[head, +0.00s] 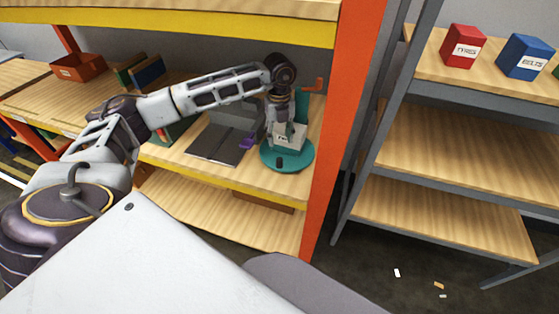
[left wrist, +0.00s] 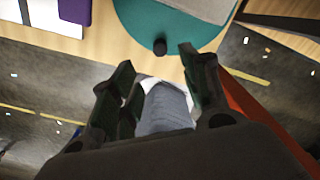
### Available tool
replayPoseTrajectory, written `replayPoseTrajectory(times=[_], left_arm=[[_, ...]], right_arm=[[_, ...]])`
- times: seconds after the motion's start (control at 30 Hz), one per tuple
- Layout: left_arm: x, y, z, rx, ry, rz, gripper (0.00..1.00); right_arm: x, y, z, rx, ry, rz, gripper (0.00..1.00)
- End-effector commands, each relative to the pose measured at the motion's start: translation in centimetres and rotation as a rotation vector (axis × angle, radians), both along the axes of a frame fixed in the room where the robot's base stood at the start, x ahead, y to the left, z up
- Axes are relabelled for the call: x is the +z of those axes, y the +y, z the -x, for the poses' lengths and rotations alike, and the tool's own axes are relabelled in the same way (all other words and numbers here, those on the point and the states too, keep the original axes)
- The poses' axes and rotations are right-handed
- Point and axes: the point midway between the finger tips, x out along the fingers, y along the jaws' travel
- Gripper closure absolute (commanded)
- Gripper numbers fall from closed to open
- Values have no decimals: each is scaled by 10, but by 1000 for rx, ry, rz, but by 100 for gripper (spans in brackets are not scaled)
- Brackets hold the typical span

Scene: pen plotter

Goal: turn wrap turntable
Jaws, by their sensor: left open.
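The teal round turntable (head: 301,163) sits on the middle shelf of the orange and yellow rack. A pale box (head: 291,136) with a printed label stands on it. A short dark knob (head: 279,163) rises near the disc's front edge. My left gripper (head: 271,137) hangs down beside the box, partly hard to make out there. In the left wrist view my left gripper (left wrist: 157,59) is open and empty. The knob (left wrist: 160,46) shows in line with the space between its fingertips, near the turntable's rim (left wrist: 140,18). I cannot tell any contact. My right gripper is out of view.
A grey panel (head: 214,145) and a purple item (head: 248,140) lie left of the turntable. An orange upright (head: 335,120) stands close to its right. A red box (head: 463,47) and a blue box (head: 526,55) are on the right rack.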

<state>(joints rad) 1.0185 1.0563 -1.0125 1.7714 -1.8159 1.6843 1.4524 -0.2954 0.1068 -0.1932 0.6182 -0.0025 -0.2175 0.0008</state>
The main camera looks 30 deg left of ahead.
Motion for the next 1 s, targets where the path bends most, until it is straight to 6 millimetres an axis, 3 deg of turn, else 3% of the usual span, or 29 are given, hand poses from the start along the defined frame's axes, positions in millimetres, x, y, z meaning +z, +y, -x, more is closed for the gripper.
replayPoseTrajectory(times=[0.53, 1.0], left_arm=[[-68, 0, 1, -1, 4, -1, 54], [-121, 0, 1, 0, 2, 1, 54]], right_arm=[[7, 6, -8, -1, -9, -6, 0], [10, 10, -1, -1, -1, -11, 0]])
